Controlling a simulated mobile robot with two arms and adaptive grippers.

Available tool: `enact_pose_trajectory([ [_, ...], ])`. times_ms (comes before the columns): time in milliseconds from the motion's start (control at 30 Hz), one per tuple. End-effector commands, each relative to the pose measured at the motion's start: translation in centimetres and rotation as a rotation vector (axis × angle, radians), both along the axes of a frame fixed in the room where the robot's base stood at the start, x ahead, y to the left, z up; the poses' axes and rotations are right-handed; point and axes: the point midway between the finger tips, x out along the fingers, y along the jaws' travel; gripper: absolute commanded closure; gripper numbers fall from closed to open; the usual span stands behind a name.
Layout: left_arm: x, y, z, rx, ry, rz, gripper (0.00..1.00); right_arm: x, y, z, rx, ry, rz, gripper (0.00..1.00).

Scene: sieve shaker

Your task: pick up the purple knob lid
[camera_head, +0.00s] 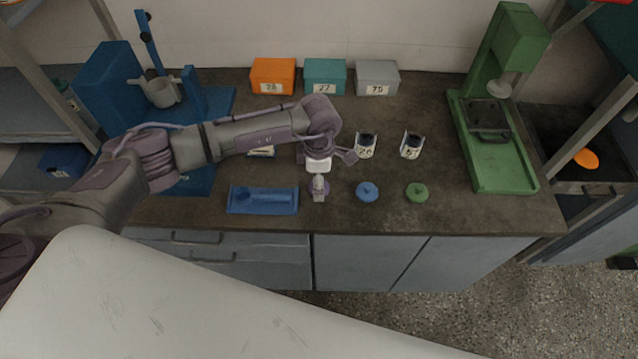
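The purple knob lid (326,187) lies on the dark bench top, near the front edge, left of the blue knob lid (367,191). My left arm reaches in from the left and my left gripper (318,195) points down directly over the purple lid. It covers the lid's middle, so only slivers of purple show at its sides. Whether the fingers are closed on the knob or only around it cannot be seen. A green knob lid (417,193) lies farther right. My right gripper is out of view.
Two labelled jars (365,145) (411,145) stand behind the blue and green lids. A blue tray (263,200) lies left of the gripper. Orange (272,76), teal (325,76) and grey (377,77) boxes stand at the back. A green machine (500,150) stands right, blue equipment (110,85) left.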

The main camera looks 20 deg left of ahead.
Motion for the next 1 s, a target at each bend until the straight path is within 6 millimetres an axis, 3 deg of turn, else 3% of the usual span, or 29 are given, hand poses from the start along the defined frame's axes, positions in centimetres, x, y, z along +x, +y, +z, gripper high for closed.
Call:
enact_pose_trajectory([
  [200,0.0,-0.1,-2.3,0.0,0.001,0.0,0.12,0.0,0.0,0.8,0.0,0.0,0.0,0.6],
  [433,0.0,-0.1,-2.5,-0.001,0.0,0.0,0.12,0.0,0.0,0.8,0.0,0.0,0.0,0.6],
  [733,0.1,-0.1,-2.5,-0.001,0.0,0.0,0.61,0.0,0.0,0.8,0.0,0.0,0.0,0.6],
  [1000,0.1,-0.1,-2.4,-0.001,0.0,0.0,0.61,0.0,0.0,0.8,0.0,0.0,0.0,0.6],
])
